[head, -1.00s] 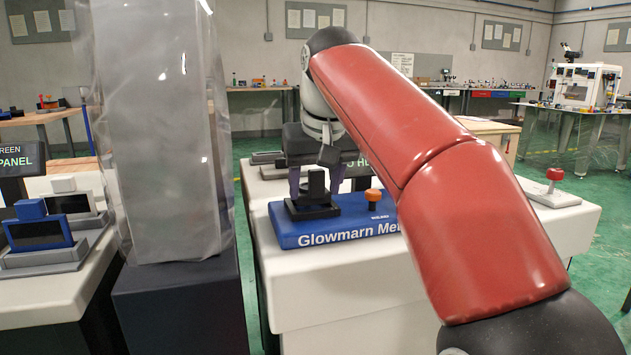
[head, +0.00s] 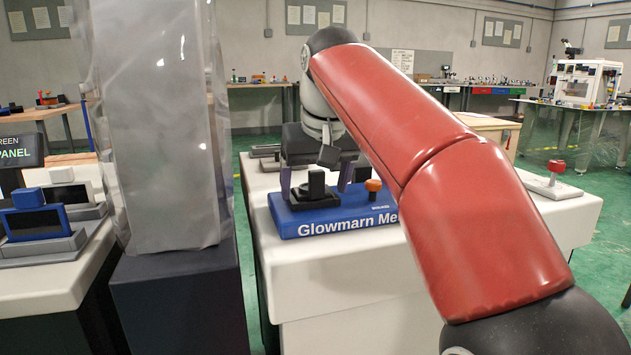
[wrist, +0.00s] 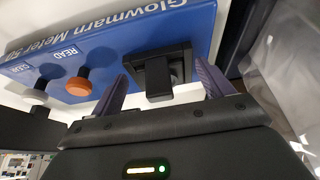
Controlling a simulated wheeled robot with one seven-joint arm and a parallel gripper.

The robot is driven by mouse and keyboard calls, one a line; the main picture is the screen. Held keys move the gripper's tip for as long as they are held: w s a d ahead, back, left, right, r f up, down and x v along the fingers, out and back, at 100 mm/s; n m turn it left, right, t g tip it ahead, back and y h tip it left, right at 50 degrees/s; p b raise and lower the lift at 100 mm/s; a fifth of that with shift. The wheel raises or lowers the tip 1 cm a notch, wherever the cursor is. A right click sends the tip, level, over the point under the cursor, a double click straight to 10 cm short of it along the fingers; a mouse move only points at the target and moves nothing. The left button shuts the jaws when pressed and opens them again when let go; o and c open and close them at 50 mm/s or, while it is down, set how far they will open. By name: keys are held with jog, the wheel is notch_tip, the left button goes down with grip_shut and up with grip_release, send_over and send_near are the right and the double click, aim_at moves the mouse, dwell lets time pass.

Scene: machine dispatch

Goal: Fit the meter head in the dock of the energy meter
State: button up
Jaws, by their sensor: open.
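The energy meter (head: 290,222) is a blue box lettered "Glowmarn Me…" on the white bench, partly behind my arm in the head view. It also shows in the wrist view (wrist: 120,45). On its left end is a black dock (head: 314,202). A black upright block, seemingly the meter head (head: 316,182), stands in the dock; it also shows in the wrist view (wrist: 158,76). I cannot tell whether it is fully seated. My gripper (head: 316,184) is open, with its purple fingers on either side of the block and apart from it. The wrist view shows both fingers (wrist: 162,84).
An orange button (head: 373,186) is on the meter right of the dock. A tall translucent wrapped column (head: 160,130) stands on a dark block at left. A red-topped switch (head: 556,167) is at right. The white bench front is clear.

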jog(key=p+v, duration=0.3)
jog(key=v, duration=0.4)
jog(key=shift+s+d+r, duration=0.1)
jog(key=shift+r, duration=0.25)
jog(key=shift+s, duration=0.1)
jog(key=s+d+f+m, duration=0.1)
jog(key=s+d+f, duration=0.3)
jog(key=s+f, duration=0.3)
jog(key=s+d+f+m, duration=0.1)
jog(key=s+d+f, duration=0.4)
jog(key=f, duration=0.7)
jog(key=s+d+f+m+t+h, duration=0.1)
jog(key=s+d+f, duration=0.4)
jog(key=s+f, duration=0.4)
jog(key=shift+f, duration=0.55)
